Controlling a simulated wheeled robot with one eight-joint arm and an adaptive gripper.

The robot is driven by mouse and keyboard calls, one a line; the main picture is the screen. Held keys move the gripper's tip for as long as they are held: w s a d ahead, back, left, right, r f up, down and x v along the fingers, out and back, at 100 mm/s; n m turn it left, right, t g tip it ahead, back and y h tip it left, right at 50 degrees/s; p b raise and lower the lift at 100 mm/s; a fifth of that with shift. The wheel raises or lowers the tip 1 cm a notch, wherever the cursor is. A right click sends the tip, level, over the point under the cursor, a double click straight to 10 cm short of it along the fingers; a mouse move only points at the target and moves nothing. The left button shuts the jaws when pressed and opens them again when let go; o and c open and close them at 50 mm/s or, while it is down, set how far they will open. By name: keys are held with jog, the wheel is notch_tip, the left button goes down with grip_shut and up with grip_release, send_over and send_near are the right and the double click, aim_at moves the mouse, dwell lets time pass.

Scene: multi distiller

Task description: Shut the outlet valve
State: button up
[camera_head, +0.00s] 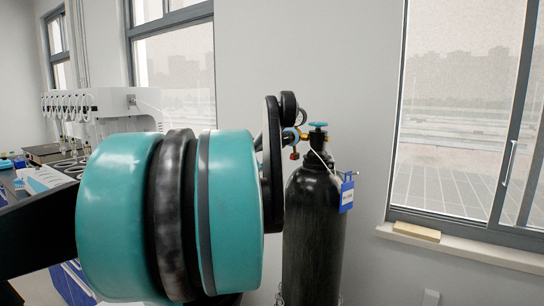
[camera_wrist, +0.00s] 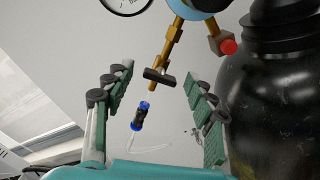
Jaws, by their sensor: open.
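The black gas cylinder (camera_head: 314,240) stands upright by the wall, with a teal hand wheel (camera_head: 318,125) on top. Its regulator shows partly behind my arm, with a gauge (camera_head: 288,105) and a red knob (camera_head: 293,156). In the wrist view, a brass pipe (camera_wrist: 171,45) runs down from the blue regulator body (camera_wrist: 206,6). A small black bar handle (camera_wrist: 159,76), apparently the outlet valve, crosses this pipe. My gripper (camera_wrist: 156,74) is open, with its green-padded fingers on either side of the handle in the picture. I see no contact.
The cylinder (camera_wrist: 278,100) is close to the right finger in the wrist view. A blue and black fitting (camera_wrist: 139,115) lies below the handle, between the fingers. A red-capped brass fitting (camera_wrist: 227,46) sits at upper right. A lab bench with white apparatus (camera_head: 105,105) stands left.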

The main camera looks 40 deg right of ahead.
jog(key=v, duration=0.9)
jog(key=a+f+m+y, duration=0.4)
jog(key=a+f, duration=0.2)
jog(key=f, duration=0.7)
jog(key=a+f+m+y, duration=0.4)
jog(key=a+f, duration=0.2)
jog(key=f, duration=0.7)
jog(key=s+a+f+m+y, duration=0.3)
jog(key=a+f, duration=0.4)
jog(key=a, duration=0.3)
jog(key=s+a+f+m+y, duration=0.2)
jog(key=a+f+y, duration=0.4)
jog(key=a, duration=0.5)
notch_tip(320, 180, down, 2)
jog(key=shift+s+a+f+m+g, duration=0.1)
jog(key=shift+s+a+m+g, duration=0.1)
jog(key=shift+s+m+g, duration=0.25)
